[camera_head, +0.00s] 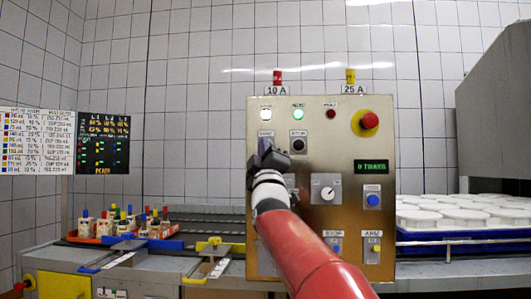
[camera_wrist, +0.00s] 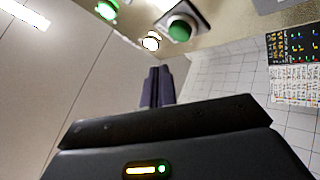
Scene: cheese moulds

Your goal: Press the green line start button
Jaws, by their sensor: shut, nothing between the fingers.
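The green button (camera_wrist: 180,30) sits on a square plate on the panel face in the wrist view, near the top. In the head view its place below the white lamp is hidden behind my gripper. My gripper (camera_head: 265,144) is in front of the left side of the steel control panel (camera_head: 340,240). In the wrist view, the dark fingers of my gripper (camera_wrist: 157,76) are together and empty. Their tips appear just below the green button in the picture, with a visible gap. How far they are from the panel is hard to tell.
A white lamp (camera_head: 266,114), lit green lamp (camera_head: 298,114) and red lamp (camera_head: 331,114) line the panel top. Nearby are a black button (camera_head: 298,145), red emergency stop (camera_head: 369,120), white selector knob (camera_head: 327,193) and blue button (camera_head: 373,200). White moulds (camera_head: 450,215) stand at right.

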